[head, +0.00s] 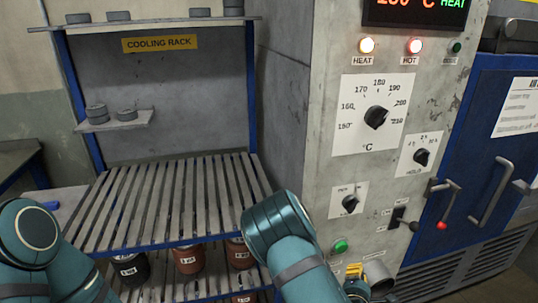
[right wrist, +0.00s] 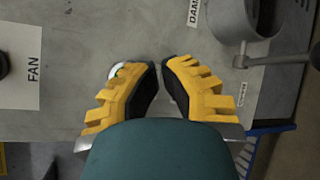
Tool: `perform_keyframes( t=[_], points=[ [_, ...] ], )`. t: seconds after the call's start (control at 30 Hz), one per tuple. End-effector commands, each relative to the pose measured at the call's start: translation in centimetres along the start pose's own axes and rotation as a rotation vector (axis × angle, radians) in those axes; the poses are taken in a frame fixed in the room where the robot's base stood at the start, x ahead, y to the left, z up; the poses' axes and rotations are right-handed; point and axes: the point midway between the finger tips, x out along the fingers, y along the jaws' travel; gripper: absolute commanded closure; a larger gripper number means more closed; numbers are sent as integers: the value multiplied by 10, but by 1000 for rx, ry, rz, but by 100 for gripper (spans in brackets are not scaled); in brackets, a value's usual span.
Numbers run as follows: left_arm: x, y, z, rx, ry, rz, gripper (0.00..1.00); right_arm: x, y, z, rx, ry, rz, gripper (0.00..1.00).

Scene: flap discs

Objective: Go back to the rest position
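My right gripper (head: 355,271) shows in the head view as a small yellow part beside my teal right arm, low in front of the grey oven panel (head: 313,175). In the right wrist view, its yellow fingers (right wrist: 159,66) have their tips drawn almost together, with only a narrow gap and nothing between them. They are in front of the panel, and the left finger partly covers a small button with a pale ring (right wrist: 113,71). My left arm comes in at the lower left of the head view; its gripper is out of frame.
The cooling rack's slatted shelf (head: 176,202) is empty. Grey discs (head: 97,112) sit on a small side shelf, others above. Labelled pots (head: 187,259) stand below. A grey cylindrical part (head: 378,275) juts out beside my right gripper. The blue door (head: 480,150) has a handle.

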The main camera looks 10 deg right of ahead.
Motion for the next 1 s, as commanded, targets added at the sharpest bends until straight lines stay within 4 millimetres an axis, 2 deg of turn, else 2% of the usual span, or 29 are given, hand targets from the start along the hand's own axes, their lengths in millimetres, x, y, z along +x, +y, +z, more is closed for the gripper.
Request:
perform_keyframes(
  t=[0.07, 0.17, 0.2, 0.3, 0.4, 0.53, 0.7, 0.83, 1.0],
  points=[
    [0, 0, 0, 0, 0, 0, 100, -4, -18, -6, 82, 16, -71, 100],
    [0, 0, 0, 0, 1, 0, 100, -17, -57, -26, 299, 53, -251, 100],
    [0, 0, 0, 0, 1, 0, 100, -26, -75, -38, 412, 64, -346, 100],
    [0, 0, 0, 0, 1, 0, 100, -59, -111, -74, 716, 75, -606, 100],
    [0, 0, 0, 0, 1, 0, 100, -96, -128, -110, 995, 54, -861, 100],
    [0, 0, 0, 0, 1, 0, 100, -145, -125, -150, 1289, -13, -1174, 100],
    [0, 0, 0, 0, 1, 0, 100, -192, -103, -176, 1506, -122, -1471, 100],
    [0, 0, 0, 0, 1, 0, 100, -210, -91, -183, 1567, -180, -1585, 100],
    [0, 0, 0, 0, 1, 0, 100, -215, -88, -184, 1579, -197, -1615, 100]
  ],
)
